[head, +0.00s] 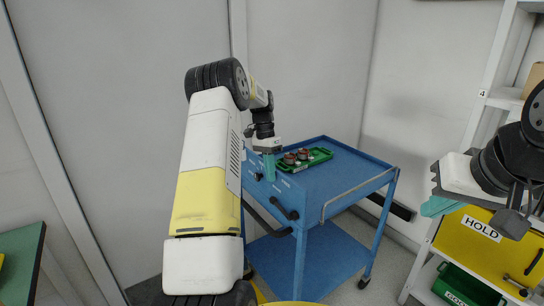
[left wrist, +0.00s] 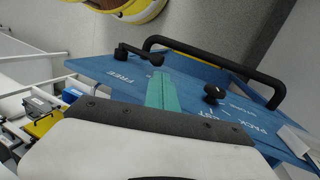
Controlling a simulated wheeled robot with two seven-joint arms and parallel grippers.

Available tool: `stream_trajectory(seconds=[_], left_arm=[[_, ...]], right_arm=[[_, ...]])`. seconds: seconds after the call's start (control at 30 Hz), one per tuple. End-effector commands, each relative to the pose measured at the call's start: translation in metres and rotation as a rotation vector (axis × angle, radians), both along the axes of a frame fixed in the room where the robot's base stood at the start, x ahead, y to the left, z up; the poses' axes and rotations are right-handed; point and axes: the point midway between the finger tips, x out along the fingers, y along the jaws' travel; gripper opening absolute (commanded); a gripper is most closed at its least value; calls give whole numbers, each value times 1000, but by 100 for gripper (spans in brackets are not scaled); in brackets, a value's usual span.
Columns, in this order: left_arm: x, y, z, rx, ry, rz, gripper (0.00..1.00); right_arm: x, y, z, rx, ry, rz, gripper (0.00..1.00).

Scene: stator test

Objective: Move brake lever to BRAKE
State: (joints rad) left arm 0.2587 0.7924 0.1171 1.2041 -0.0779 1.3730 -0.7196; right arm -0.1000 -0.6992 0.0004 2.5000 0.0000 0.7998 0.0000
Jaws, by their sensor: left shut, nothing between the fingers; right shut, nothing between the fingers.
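The blue cart (head: 340,165) stands in the middle of the head view. In the left wrist view its blue side panel (left wrist: 250,115) carries a black lever (left wrist: 138,53) with a knob end, beside the word FREE; I take it for the brake lever. No BRAKE label is readable. A second black knob (left wrist: 213,93) sits on the panel to the right, near other lettering. My left gripper (head: 269,168) is shut and empty at the cart's panel; its teal fingers (left wrist: 165,90) lie between lever and knob, contact unclear. My right gripper (head: 438,206) is shut and empty, away from the cart.
A black handle bar (left wrist: 215,58) curves out from the panel. A green tray (head: 318,156) with several reddish and metallic parts lies on the cart top. A white shelf (head: 480,125) with a yellow HOLD bin (head: 470,245) stands right. A green-topped table (head: 20,255) is at left.

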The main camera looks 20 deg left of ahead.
Motion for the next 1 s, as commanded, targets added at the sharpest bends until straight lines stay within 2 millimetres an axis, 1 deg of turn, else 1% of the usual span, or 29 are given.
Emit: stream_trajectory(seconds=[0.03,0.5,0.7,1.0], left_arm=[[6,8,-1,2,0,4,0],[44,53,23,2,1,4,0],[54,63,30,2,2,3,0],[58,69,34,2,2,2,0]], right_arm=[[0,0,0,0,0,0,0],[0,0,0,0,-1,0,0],[0,0,0,0,-1,0,0],[0,0,0,0,-1,0,0]])
